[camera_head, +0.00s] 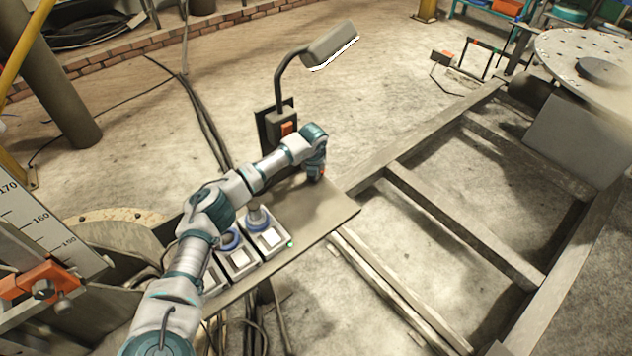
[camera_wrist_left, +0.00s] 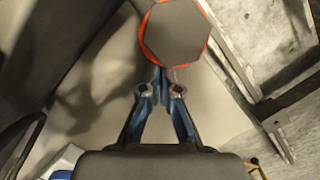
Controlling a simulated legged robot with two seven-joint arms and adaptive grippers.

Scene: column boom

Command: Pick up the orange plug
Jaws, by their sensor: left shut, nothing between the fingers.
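In the left wrist view the orange plug (camera_wrist_left: 176,34) shows as a dark grey hexagonal top with an orange rim, over the beige table (camera_wrist_left: 225,110). My left gripper (camera_wrist_left: 160,76) is shut and empty, its blue fingertips close together at the plug's near edge. I cannot tell whether they touch it. In the head view my left gripper (camera_head: 317,176) points down over the right part of the table (camera_head: 335,208). A small orange-red patch shows by its fingers; the plug is otherwise hidden there. My right gripper is not in view.
Switch boxes (camera_head: 240,259) with square buttons and blue rings stand on the table left of the gripper. A desk lamp (camera_head: 328,45) on a post with an orange switch (camera_head: 287,128) stands behind the arm. A metal frame (camera_head: 455,215) lies to the right.

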